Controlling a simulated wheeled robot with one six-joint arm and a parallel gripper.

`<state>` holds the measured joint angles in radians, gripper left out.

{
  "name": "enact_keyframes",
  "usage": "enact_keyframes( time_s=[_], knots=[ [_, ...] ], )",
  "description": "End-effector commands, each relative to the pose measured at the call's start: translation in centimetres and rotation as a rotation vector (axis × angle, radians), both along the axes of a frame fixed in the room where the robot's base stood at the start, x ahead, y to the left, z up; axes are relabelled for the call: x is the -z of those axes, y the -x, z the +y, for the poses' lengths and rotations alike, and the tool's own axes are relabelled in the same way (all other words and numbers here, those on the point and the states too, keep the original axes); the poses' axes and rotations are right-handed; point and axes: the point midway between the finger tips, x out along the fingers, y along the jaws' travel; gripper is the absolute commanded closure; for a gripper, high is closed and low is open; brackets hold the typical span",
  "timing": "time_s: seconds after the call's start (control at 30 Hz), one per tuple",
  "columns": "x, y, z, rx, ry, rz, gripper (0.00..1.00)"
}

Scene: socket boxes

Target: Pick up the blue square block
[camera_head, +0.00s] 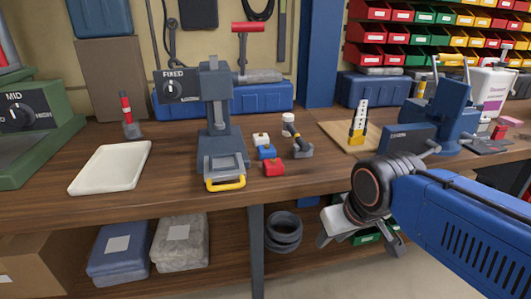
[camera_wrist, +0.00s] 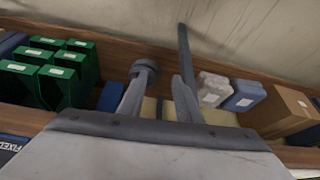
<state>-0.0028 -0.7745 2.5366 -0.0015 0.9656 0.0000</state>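The blue square block (camera_head: 267,152) sits on the wooden workbench (camera_head: 110,205), in the middle of the head view. A white block (camera_head: 261,139) is just behind it and a red block (camera_head: 274,168) just in front. My gripper (camera_head: 360,243) is low at the front of the bench, to the right of and nearer than the blue block, well apart from it. Its two fingers are spread with nothing held between them. In the wrist view my gripper (camera_wrist: 158,95) points at the lower shelf area, and the blue block is not seen there.
A grey press (camera_head: 218,115) with a yellow handle stands left of the blocks. A dark-handled tool (camera_head: 297,140) lies close on their right. A white tray (camera_head: 110,168) is at the left, and a blue vise (camera_head: 450,108) at the right. The lower shelf holds bags and bins.

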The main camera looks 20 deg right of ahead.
Motion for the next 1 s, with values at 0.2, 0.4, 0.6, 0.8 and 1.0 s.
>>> enact_keyframes(
  time_s=[0.2,0.4,0.6,0.8,1.0],
  knots=[
    [-0.3,-0.2,0.0,0.013,-0.008,0.004,0.40],
    [-3.8,-2.9,0.3,0.170,-0.098,0.050,0.39],
    [-9.1,-7.4,0.8,0.434,-0.245,0.136,0.39],
    [-13.8,-12.3,1.0,0.696,-0.376,0.229,0.39],
    [-17.9,-17.4,0.9,0.952,-0.488,0.332,0.39]
  ],
)
